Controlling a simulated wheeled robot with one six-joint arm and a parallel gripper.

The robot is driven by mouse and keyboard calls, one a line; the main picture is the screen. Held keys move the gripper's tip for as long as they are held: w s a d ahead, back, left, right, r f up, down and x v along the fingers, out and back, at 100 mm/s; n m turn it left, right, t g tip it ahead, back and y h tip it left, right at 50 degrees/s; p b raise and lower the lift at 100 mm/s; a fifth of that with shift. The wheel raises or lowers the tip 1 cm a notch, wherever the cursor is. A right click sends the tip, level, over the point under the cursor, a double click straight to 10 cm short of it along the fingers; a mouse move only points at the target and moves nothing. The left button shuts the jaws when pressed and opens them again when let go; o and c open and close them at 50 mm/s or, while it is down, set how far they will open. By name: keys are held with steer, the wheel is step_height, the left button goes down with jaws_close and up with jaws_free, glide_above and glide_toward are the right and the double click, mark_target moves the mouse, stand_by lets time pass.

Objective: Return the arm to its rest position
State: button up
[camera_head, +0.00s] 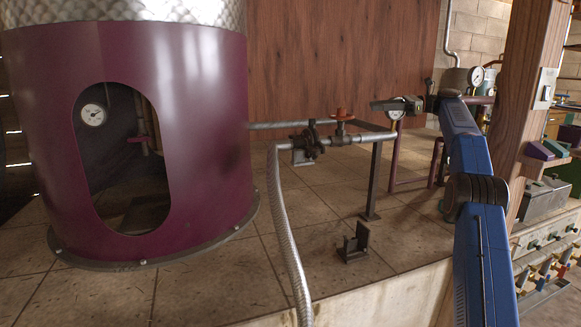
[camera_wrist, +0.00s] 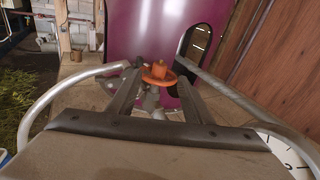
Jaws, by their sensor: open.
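My gripper (camera_head: 376,105) is at the end of my blue arm, which reaches up and bends left above the tiled platform. In the wrist view the two jaws (camera_wrist: 158,88) stand apart with nothing held between them. An orange-red handwheel valve (camera_head: 342,115) sits on the grey pipe to the left of my gripper. In the wrist view the handwheel (camera_wrist: 159,71) shows beyond the jaws, in line with the gap between them. It looks apart from the fingers in the head view.
A large purple still (camera_head: 190,130) stands at left. A braided hose (camera_head: 286,230) hangs from the pipe. A small black bracket (camera_head: 352,246) stands on the tiles. A wooden post (camera_head: 530,90) and a grey metal box (camera_head: 545,199) are right of my arm.

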steer(key=s+a+r+n+t+h, duration=0.1)
steer(key=s+a+r+n+h, duration=0.1)
steer(key=s+a+h, duration=0.55)
steer(key=s+a+f+n+h, duration=0.1)
steer(key=s+a+f+n, duration=0.2)
steer(key=s, duration=0.8)
steer(key=s+a+f+n+h, duration=0.1)
steer(key=s+a+f+n, duration=0.2)
steer(key=s, duration=0.8)
steer(key=s+d+f+n+h, duration=0.2)
steer(key=s+f+n, duration=0.2)
steer(key=s+f, duration=0.6)
steer(key=s+d+f+n+h, duration=0.2)
steer(key=s+f, duration=0.8)
steer(key=s, duration=0.6)
steer(key=s+d+f+n+h, duration=0.1)
steer(key=s+f+n+h, duration=0.2)
steer(key=s+f, duration=0.7)
steer(key=s+n, duration=0.2)
steer(key=s, duration=0.1)
steer(key=shift+s+d+f+n, duration=0.2)
steer(key=shift+d+n, duration=0.1)
steer(key=shift+d, duration=0.1)
